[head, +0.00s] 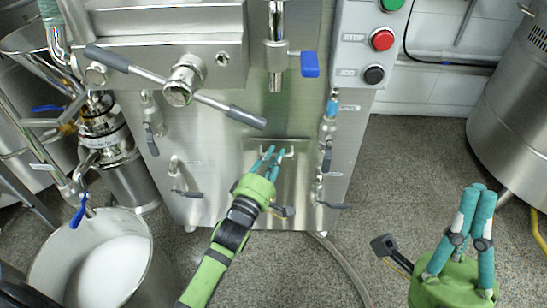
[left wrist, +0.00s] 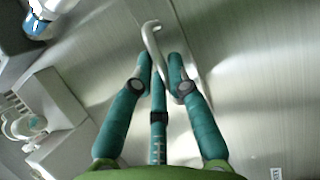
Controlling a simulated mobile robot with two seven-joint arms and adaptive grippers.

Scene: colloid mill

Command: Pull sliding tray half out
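The sliding tray (head: 301,146) shows as a steel piece low on the front of the machine, with a small bent handle (head: 290,153). How far it stands out is hard to tell. In the left wrist view the handle (left wrist: 151,35) is a pale bent rod running down between the fingertips. My left gripper (head: 273,153) reaches up to the handle with its teal fingers drawn in around the rod; the fingers hide part of it. My right gripper (head: 480,190) is at the lower right, away from the machine, fingers pointing up, tips together and empty.
The steel machine body (head: 222,130) carries several valves on its front. A crossbar handle (head: 180,85) sticks out above. A steel bucket (head: 148,262) stands at lower left, a large steel vessel (head: 515,105) at right. A hose (head: 343,265) lies on the otherwise open floor (head: 405,165).

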